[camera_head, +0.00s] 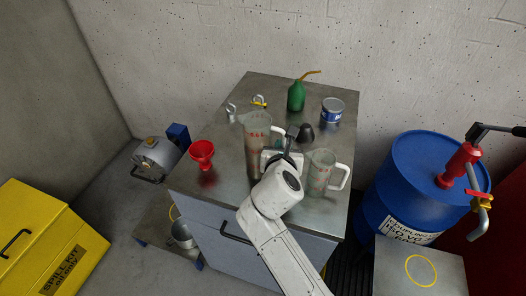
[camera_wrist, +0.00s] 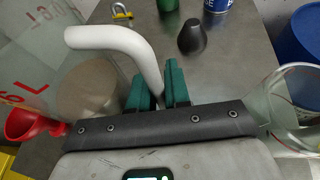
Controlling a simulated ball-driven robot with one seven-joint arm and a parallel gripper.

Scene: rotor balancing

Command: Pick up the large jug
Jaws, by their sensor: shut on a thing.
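The large jug (camera_head: 255,140) is tall, clear and red-marked, with a white handle. It is upright at the middle of the metal bench top, left of my gripper. In the wrist view the jug (camera_wrist: 35,55) fills the left side, and its white handle (camera_wrist: 115,40) runs down between my green fingers. My gripper (camera_head: 288,150) is shut on that handle; its fingers (camera_wrist: 160,88) show in the wrist view.
A smaller clear jug (camera_head: 318,172) stands close on the right. A red funnel (camera_head: 202,153) is at the left edge. A dark cone-shaped object (camera_head: 306,132), a green oil can (camera_head: 296,97) and a blue tin (camera_head: 332,109) stand behind. A blue drum (camera_head: 412,175) is beyond the bench.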

